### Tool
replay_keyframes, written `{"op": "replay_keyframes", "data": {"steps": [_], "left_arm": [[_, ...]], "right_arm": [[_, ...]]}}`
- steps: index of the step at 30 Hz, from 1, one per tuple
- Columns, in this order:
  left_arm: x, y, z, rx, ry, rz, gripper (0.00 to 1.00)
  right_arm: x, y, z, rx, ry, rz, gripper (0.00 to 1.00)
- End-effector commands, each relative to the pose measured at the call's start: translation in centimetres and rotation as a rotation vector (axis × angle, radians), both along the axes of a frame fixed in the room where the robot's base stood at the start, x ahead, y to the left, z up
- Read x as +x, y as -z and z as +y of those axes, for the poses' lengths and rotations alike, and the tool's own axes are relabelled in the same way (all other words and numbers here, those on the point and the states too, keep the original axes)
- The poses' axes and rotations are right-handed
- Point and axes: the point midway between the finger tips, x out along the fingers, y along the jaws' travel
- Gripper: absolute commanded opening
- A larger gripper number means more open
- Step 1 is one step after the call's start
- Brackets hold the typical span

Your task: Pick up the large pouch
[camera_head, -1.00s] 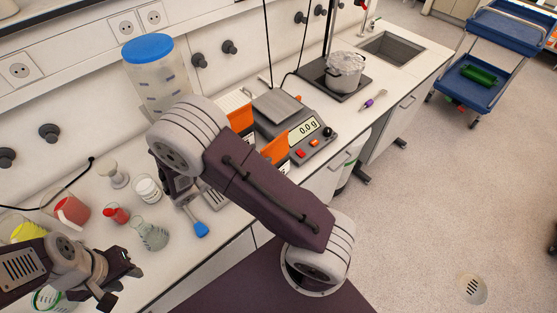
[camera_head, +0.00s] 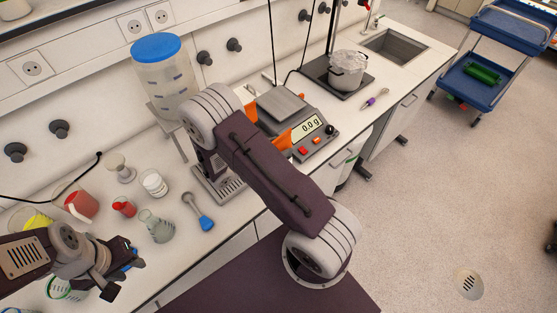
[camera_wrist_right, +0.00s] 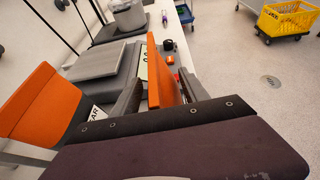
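Two orange flat-sided items stand beside the scale. One, at the left of the right wrist view, is a broad orange panel (camera_wrist_right: 38,103) with a white label partly reading "AR". The other, a narrower orange item (camera_wrist_right: 163,70), stands between the fingers of my right gripper (camera_wrist_right: 160,80), which is open with a gap beside it. In the head view an orange item (camera_head: 283,138) shows by the scale, mostly behind my right arm. I cannot tell which is the large pouch. My right gripper is hidden there. My left gripper (camera_head: 123,277) is open and empty at the lower left.
A scale (camera_head: 306,128) reads 0.0 g. A pot (camera_head: 347,70) sits on a dark plate behind it. A blue-lidded jar (camera_head: 163,80), a red beaker (camera_head: 80,204), a flask (camera_head: 156,228) and a blue-ended spoon (camera_head: 206,223) occupy the counter's left. The floor at right is mostly clear.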

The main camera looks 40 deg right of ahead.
Motion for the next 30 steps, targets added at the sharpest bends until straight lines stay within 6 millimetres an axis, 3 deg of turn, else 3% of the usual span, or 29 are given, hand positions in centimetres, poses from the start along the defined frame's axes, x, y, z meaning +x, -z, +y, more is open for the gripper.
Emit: {"op": "replay_keyframes", "data": {"steps": [1,5,6,30], "left_arm": [[0.0,0.01,0.0,0.0,0.0,0.0,0.36],[-0.01,0.01,0.0,0.0,0.0,0.0,0.36],[0.0,0.01,0.0,0.0,0.0,0.0,0.36],[0.0,0.0,0.0,0.0,0.0,0.0,0.36]], "right_arm": [[0.01,0.0,0.01,0.0,0.0,0.0,0.39],[0.0,-0.02,0.02,0.0,0.0,0.0,0.03],[0.0,-0.02,0.02,0.0,0.0,0.0,0.0],[0.01,-0.07,0.02,-0.002,0.0,0.0,0.0]]}}
